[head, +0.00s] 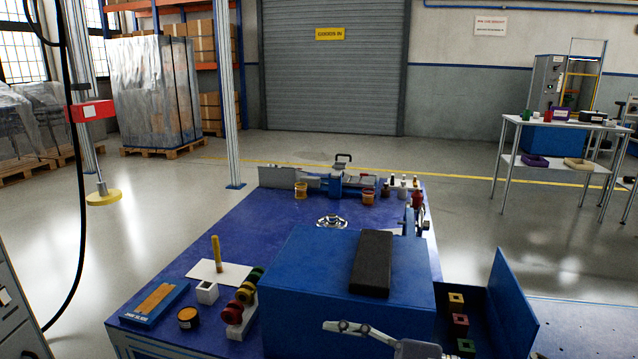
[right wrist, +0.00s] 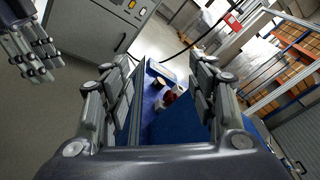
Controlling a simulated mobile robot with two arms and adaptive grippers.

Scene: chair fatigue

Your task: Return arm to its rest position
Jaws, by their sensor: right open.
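My right gripper (right wrist: 148,95) is open and empty in the right wrist view, its two fingers spread wide apart. In the head view, part of it (head: 362,331) shows at the bottom, in front of the blue box (head: 300,270) on the blue workbench (head: 255,215). Another gripper, my left (right wrist: 30,45), shows at the upper left of the right wrist view, away from the bench. Whether its fingers are open or shut is unclear. The left gripper is out of the head view.
A black block (head: 371,262) lies on the blue box. A blue bin (head: 515,305) with small colored blocks stands at right.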

